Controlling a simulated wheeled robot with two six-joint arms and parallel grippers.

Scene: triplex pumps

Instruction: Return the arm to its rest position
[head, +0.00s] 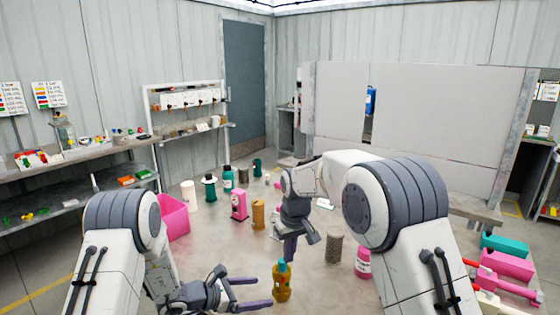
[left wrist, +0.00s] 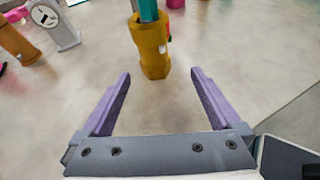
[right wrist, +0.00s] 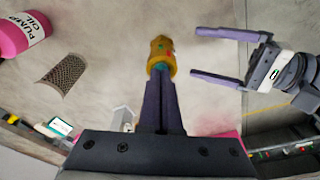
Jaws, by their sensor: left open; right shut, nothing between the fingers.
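My left gripper (head: 254,293) is open and empty, low in the head view. In the left wrist view its purple fingers (left wrist: 158,90) are apart, and a yellow pump body (left wrist: 153,50) with a teal upper part stands beyond them, not between them. The same yellow body (head: 281,290) stands upright on the floor, right of the left gripper, in the head view. My right gripper (head: 290,250) points down above and behind it, fingers shut and empty. In the right wrist view the shut fingers (right wrist: 160,85) overlap the yellow body's (right wrist: 162,50) near side; contact cannot be told.
A mesh cylinder (head: 334,248) and a pink pump oil bottle (head: 363,264) stand to the right. Shelves (head: 70,165) line the left wall. A grey partition (head: 430,130) stands behind.

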